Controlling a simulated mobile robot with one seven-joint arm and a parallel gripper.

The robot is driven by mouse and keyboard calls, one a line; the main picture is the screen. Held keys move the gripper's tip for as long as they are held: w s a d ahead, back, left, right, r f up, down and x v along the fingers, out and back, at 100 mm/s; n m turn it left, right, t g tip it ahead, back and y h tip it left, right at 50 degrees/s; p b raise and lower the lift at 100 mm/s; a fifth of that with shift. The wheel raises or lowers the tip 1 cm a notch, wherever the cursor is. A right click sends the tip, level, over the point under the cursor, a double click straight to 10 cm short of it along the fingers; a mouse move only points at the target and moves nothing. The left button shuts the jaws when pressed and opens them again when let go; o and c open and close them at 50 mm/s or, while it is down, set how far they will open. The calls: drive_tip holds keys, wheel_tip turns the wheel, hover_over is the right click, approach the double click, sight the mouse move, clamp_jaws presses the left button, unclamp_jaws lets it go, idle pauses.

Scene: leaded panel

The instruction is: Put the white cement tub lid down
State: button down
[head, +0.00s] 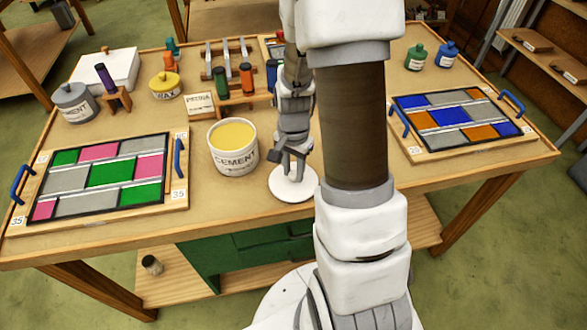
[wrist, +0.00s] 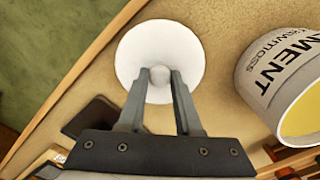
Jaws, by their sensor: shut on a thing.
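The white cement tub lid (head: 293,184) is a round disc, low over or on the table near its front edge. In the wrist view the lid (wrist: 135,55) has a round knob between the fingers. My gripper (head: 287,160) is shut on that knob; the fingertips also show in the wrist view (wrist: 159,78). I cannot tell for sure whether the lid touches the table. The white cement tub (head: 235,158) stands upright and open just left of the lid, showing yellow contents. It also shows at the right of the wrist view (wrist: 268,80).
A leaded panel (head: 105,178) with blue handles lies at the left, another (head: 457,120) at the right. A grey cement tub (head: 75,103), a wax tub (head: 165,85) and a tool rack (head: 228,70) stand farther back. Bare table (head: 225,200) lies in front of the tub.

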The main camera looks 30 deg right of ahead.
drive_tip(key=c, duration=0.6)
unclamp_jaws()
wheel_tip(320, 180, up, 12)
drive_tip(key=p, duration=0.2)
wheel_tip(320, 180, up, 8)
drive_tip(key=n+t, duration=0.2)
drive_tip(key=n, duration=0.2)
hover_over(293, 174)
drive_tip(key=s+a, duration=0.3)
drive_tip(key=a, duration=0.1)
drive_tip(key=s+a+r+n+t, duration=0.3)
drive_tip(key=s+a+r+n, duration=0.3)
drive_tip(key=s+r+n, duration=0.2)
drive_tip(key=shift+s+a+t, duration=0.25)
drive_tip(key=shift+s+t, duration=0.05)
drive_tip(key=shift+s, duration=0.35)
